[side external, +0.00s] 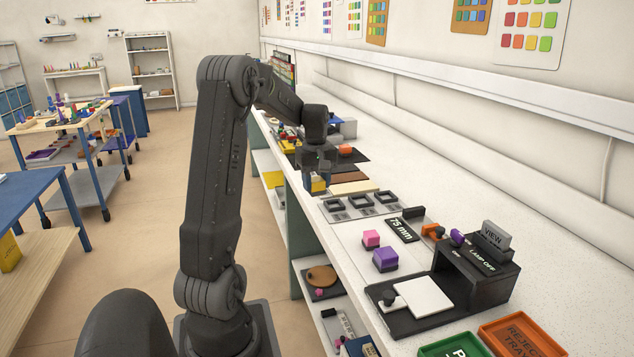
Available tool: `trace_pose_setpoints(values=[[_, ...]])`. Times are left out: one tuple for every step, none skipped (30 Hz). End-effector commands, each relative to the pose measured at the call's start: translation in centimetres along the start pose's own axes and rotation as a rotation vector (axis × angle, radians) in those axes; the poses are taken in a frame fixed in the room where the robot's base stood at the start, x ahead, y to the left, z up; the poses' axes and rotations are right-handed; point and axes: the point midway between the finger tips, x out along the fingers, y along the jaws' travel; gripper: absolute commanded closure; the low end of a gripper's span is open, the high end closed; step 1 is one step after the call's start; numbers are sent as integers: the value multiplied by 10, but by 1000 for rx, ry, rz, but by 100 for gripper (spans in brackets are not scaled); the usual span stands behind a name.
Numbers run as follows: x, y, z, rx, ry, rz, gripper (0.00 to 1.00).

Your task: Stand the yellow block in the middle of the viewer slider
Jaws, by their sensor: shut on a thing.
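My gripper (318,182) hangs over the counter's front edge at mid-picture. It is shut on the yellow block (309,186), which shows only partly between the dark fingers. The viewer is a black box (478,268) at the lower right, with a grey VIEW sign on top and a LAMP OFF label. Its slider (425,295) is a white square plate on a black base, drawn out in front of the box, with a small dark knob at its left. The slider plate looks bare. My gripper is well behind and left of it.
A pink block (371,239) and a purple block (385,259) stand left of the viewer. Behind them are a 75 mm gauge (403,230) and a grey plate with dark square frames (336,216). Green (451,345) and orange (485,334) trays lie at the front.

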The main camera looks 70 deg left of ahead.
Motion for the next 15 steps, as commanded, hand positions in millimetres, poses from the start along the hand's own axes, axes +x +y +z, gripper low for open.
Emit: trace_pose_setpoints(values=[[0, 0, 0, 0, 1, 1, 78], [0, 0, 0, 0, 1, 1, 78], [0, 1, 0, 2, 1, 1, 78], [0, 2, 1, 8, 1, 1, 78], [0, 3, 3, 17, 0, 1, 78], [0, 7, 7, 38, 0, 1, 78], [0, 10, 11, 59, 0, 1, 78], [0, 15, 16, 88, 0, 1, 78], [1, 22, 25, 136, 0, 1, 78], [1, 28, 33, 180, 0, 1, 78], [1, 35, 42, 228, 0, 1, 78], [2, 44, 56, 301, 0, 1, 78], [2, 52, 68, 361, 0, 1, 78], [3, 59, 80, 424, 0, 1, 78], [4, 68, 97, 508, 0, 1, 78]])
